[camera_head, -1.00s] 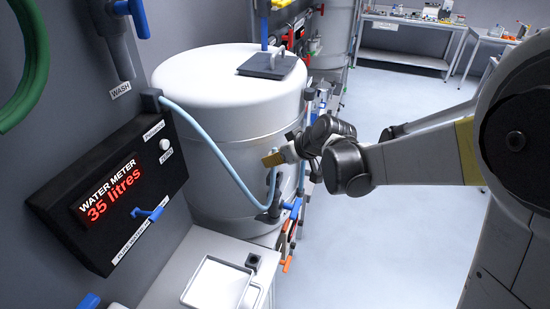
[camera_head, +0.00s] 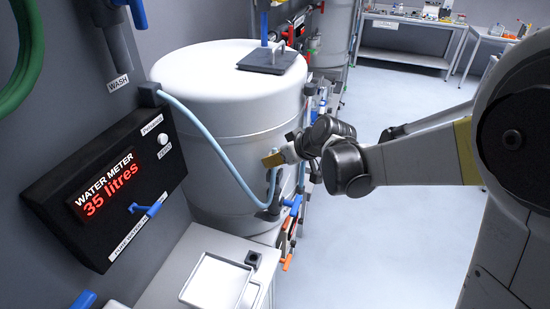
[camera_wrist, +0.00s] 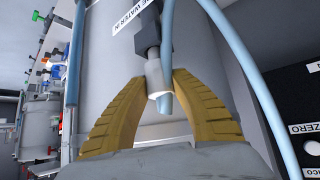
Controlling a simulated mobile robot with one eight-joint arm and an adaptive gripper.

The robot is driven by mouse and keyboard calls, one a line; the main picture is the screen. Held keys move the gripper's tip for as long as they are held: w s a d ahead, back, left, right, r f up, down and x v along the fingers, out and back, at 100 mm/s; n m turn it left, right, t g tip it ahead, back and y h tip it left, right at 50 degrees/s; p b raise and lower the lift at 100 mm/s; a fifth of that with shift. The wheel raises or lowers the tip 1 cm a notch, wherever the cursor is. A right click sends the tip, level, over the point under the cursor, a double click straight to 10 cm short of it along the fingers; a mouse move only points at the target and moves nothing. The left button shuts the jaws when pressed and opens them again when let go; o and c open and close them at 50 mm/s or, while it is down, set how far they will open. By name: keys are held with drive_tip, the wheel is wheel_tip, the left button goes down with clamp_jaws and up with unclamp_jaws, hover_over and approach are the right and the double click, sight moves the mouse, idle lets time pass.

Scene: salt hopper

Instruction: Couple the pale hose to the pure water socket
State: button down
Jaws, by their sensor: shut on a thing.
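The pale blue hose (camera_head: 222,160) runs from the top of the water meter, sags in front of the white tank and turns up toward my gripper (camera_head: 272,159). In the wrist view my gripper (camera_wrist: 160,88) has its yellow fingers shut around the grey collar at the hose's end. A dark fitting (camera_wrist: 147,32) lies directly above that collar, beside a partly cut-off label ending in "WATER IN". The collar appears to meet the fitting; I cannot tell how far it is seated. The hose (camera_wrist: 262,90) also loops past on the right of the wrist view.
The water meter (camera_head: 105,190) reads 35 litres and has a blue lever (camera_head: 146,209). The white tank (camera_head: 230,100) stands close behind my gripper. Coloured valves crowd the tank's right side. A white tray (camera_head: 216,284) lies on the bench in front. The floor at right is clear.

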drive_tip(key=shift+f+b, duration=0.85)
drive_tip(key=shift+f, duration=0.2)
drive_tip(key=c, duration=0.6)
unclamp_jaws()
drive_tip(key=shift+o, duration=0.2)
drive_tip(key=shift+r, duration=0.1)
drive_tip(key=p+v, duration=0.3)
drive_tip(key=v, duration=0.3)
idle(0.5)
